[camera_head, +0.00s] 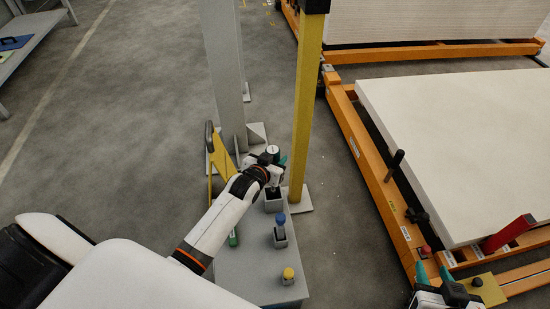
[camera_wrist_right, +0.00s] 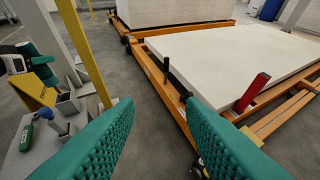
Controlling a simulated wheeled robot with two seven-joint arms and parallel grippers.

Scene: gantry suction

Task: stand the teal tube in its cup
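A teal-green tube (camera_head: 232,239) lies on its side on the grey bench, left of the cups. It also shows in the right wrist view (camera_wrist_right: 27,134), with a pale label. The square grey cup (camera_head: 273,201) at the far end of the row has a dark opening and looks empty. My right gripper (camera_wrist_right: 160,130) is open and empty, far from the bench, at the lower right of the head view (camera_head: 435,275).
A blue-capped tube (camera_head: 280,219) and a yellow-capped tube (camera_head: 288,273) stand in nearer cups. A yellow post (camera_head: 308,100) and a grey column (camera_head: 224,70) rise behind the bench. An orange frame with a white slab (camera_head: 450,130) fills the right.

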